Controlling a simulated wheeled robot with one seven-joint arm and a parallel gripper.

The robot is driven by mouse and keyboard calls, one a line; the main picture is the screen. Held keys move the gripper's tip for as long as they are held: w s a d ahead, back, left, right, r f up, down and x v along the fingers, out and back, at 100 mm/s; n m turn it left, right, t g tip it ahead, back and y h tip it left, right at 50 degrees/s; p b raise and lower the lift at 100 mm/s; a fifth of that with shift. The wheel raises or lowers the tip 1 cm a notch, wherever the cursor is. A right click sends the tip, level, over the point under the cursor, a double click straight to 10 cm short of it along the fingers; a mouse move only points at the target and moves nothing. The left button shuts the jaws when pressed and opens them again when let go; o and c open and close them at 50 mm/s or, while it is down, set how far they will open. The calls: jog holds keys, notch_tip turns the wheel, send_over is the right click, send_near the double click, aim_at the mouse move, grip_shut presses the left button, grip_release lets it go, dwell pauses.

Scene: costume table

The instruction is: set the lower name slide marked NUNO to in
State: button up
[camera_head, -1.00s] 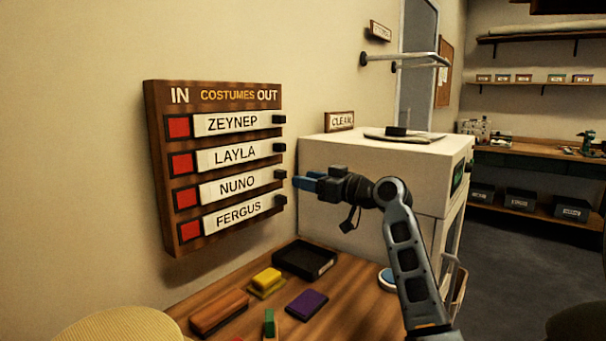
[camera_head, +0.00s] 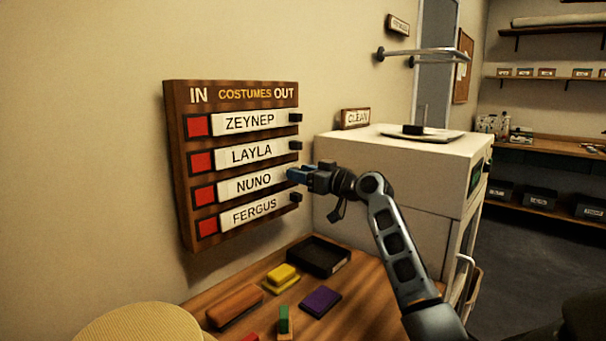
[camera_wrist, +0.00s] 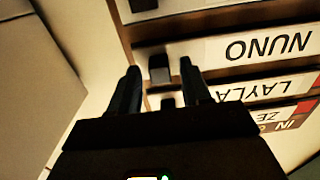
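The dark wooden board (camera_head: 181,240) on the wall has IN at its left and OUT at its right. The NUNO slide (camera_head: 254,184) is a white strip in the third row. A red square (camera_head: 203,195) shows at its left, and the strip sits toward OUT. My gripper (camera_head: 291,174) is at the strip's right end and hides its knob in the head view. In the wrist view, which shows the board upside down, my gripper (camera_wrist: 160,70) is open. The black NUNO knob (camera_wrist: 159,68) appears between its fingertips, with gaps at both sides; contact is not visible.
The LAYLA slide (camera_head: 252,154) is just above and the FERGUS slide (camera_head: 255,215) just below, each with a knob close to my gripper. A white cabinet (camera_head: 350,180) stands at the right. A black tray (camera_head: 345,268) and coloured blocks lie on the table below.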

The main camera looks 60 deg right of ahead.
aim_at(276, 175)
grip_shut()
dwell(0.3)
jog(key=shift+w+a, duration=0.25)
jog(key=shift+a, duration=0.7)
jog(key=shift+w+a, duration=0.2)
jog(key=shift+a, duration=0.75)
jog(key=shift+w+a, duration=0.25)
jog(key=shift+a, duration=0.7)
jog(key=shift+o, duration=0.4)
grip_release()
jog(key=shift+a, duration=0.1)
jog(key=b+v, duration=0.2)
jog(key=v, duration=0.5)
jog(key=shift+s, duration=0.4)
